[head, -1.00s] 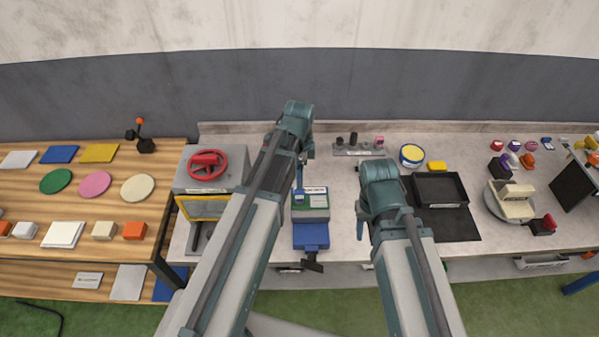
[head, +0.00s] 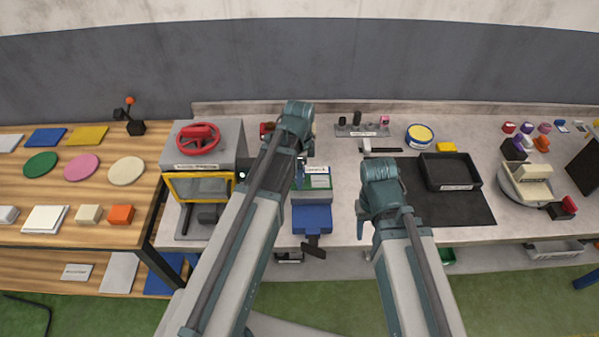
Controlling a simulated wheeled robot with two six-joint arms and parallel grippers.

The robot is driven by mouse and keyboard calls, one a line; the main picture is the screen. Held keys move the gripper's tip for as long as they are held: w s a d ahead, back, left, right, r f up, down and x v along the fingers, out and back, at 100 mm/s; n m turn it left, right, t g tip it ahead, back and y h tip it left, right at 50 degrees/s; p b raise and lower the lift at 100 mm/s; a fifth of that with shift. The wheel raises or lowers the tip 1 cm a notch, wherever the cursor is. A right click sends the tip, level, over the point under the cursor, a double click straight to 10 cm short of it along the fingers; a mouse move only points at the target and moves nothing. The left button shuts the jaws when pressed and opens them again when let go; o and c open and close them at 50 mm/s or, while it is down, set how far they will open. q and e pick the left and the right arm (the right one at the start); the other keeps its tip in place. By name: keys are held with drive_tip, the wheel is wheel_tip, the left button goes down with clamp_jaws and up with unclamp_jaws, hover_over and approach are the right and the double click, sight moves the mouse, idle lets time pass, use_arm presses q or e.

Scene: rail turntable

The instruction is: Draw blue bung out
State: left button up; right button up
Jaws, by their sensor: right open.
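No piece shows clearly as the blue bung. A small blue part (head: 299,183) shows beside my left arm, at the block with the green and white label (head: 318,181); I cannot tell whether it is the bung or something else. A blue vise (head: 312,220) stands just below that block. My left gripper (head: 301,172) is over this spot, mostly hidden by its own arm, and its jaws cannot be made out. My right gripper (head: 362,227) is open and points down near the bench's front edge, to the right of the vise, apart from it.
A press with a red handwheel (head: 198,134) and yellow frame stands left of my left arm. A black tray (head: 450,172) on a dark mat lies right of my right arm. A turntable (head: 523,188) is farther right. Bare bench lies between the vise and my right gripper.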

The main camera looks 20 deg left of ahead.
use_arm(q)
clamp_jaws()
idle(0.6)
